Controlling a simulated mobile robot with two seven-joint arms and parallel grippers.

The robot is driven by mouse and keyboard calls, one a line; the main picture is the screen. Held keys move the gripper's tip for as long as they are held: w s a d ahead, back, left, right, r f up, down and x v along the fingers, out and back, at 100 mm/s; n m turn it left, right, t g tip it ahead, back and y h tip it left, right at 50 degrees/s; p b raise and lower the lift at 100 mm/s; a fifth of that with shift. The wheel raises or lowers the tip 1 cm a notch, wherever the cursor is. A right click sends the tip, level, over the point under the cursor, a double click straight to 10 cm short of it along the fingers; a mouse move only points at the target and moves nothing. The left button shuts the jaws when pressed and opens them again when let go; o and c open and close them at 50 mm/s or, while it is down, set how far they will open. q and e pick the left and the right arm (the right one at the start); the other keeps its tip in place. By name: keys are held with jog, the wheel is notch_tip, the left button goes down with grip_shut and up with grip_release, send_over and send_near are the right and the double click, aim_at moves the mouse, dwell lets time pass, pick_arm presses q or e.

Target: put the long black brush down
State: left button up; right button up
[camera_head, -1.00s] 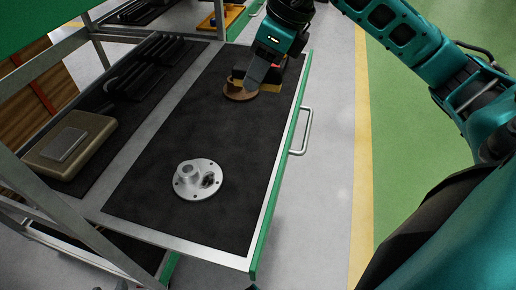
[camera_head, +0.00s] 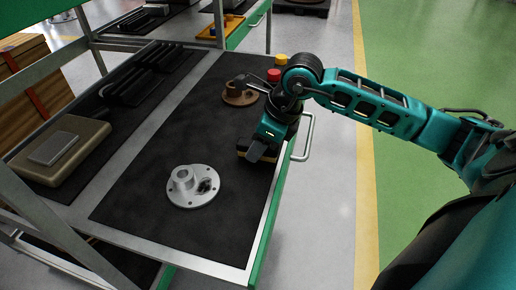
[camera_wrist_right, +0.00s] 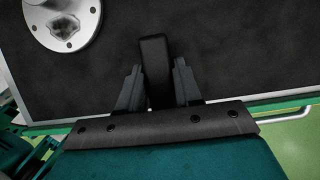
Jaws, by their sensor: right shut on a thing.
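My right gripper (camera_head: 258,147) is over the near right part of the dark mat on the drawer, to the right of the silver flange (camera_head: 181,200). It is shut on a black bar-shaped thing, the long black brush (camera_wrist_right: 154,65), which shows between the two fingers in the right wrist view. In the head view the gripper and wrist hide most of the brush. A yellowish edge shows beside the fingers. I cannot tell whether the brush touches the mat (camera_head: 140,190). My left gripper is not in view.
A brown flange (camera_head: 240,98) stands farther back on the mat, with red (camera_head: 273,75) and yellow (camera_head: 281,60) pieces beside it. A beige case (camera_head: 60,147) lies on the left. The drawer handle (camera_head: 307,138) sticks out on the right.

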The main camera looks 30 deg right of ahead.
jog(key=shift+f, duration=0.35)
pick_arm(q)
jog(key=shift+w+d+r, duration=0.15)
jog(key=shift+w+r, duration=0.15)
pick_arm(e)
jog(key=o, duration=0.5)
jog(key=shift+f, duration=0.15)
jog(key=o, duration=0.4)
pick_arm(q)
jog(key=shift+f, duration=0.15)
pick_arm(e)
jog(key=shift+o, duration=0.2)
jog(key=shift+r, duration=0.35)
pick_arm(q)
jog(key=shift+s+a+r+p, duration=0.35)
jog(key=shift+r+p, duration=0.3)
jog(key=shift+p, duration=0.55)
pick_arm(e)
jog(key=v, duration=1.1)
jog(key=shift+s+r, duration=0.2)
jog(key=shift+r, duration=0.1)
